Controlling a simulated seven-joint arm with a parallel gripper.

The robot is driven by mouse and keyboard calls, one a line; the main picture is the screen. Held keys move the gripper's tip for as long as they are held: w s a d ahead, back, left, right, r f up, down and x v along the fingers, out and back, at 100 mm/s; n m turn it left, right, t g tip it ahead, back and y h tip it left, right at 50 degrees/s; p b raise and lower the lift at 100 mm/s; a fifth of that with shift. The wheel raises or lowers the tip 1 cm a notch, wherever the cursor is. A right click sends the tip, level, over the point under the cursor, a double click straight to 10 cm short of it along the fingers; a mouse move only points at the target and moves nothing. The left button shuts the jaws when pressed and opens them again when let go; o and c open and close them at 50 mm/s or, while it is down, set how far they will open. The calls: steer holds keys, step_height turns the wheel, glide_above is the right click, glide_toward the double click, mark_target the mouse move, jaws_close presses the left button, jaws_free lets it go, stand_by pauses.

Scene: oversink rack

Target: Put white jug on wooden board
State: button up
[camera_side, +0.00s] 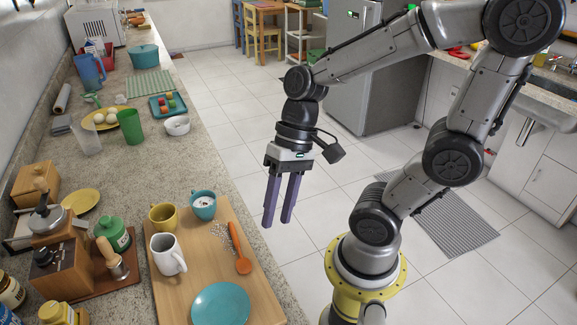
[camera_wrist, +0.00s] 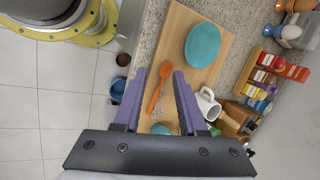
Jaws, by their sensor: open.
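The white jug (camera_side: 167,255), a mug-like vessel with a handle, stands upright on the wooden board (camera_side: 190,300), near its left edge. In the wrist view the jug (camera_wrist: 207,103) is right of the fingers, partly hidden by one of them, by the edge of the board (camera_wrist: 178,30). My gripper (camera_side: 277,223) hangs with fingers pointing down, open and empty, above and to the right of the board in the side view. In the wrist view its fingers (camera_wrist: 160,75) stand apart over the board.
The board also carries a teal plate (camera_side: 220,304), an orange spoon (camera_side: 239,250), a teal cup (camera_side: 203,204) and a yellow mug (camera_side: 163,216). A coffee grinder (camera_side: 60,265) and a green jar (camera_side: 113,234) stand left of it. The board's middle is bare.

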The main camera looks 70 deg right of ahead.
steer(key=shift+o, duration=0.7)
steer(key=d+r+n+t+h, duration=0.4)
steer(key=d+r+n, duration=0.1)
steer(key=shift+s+d+r+n, duration=0.3)
steer(key=shift+s+r+n, duration=0.05)
steer(key=shift+r+n, duration=0.05)
steer(key=shift+o, duration=1.1)
steer(key=shift+d+r+t, duration=0.15)
steer(key=shift+t, duration=0.15)
steer(key=shift+o, duration=1.3)
steer(key=shift+n, duration=0.3)
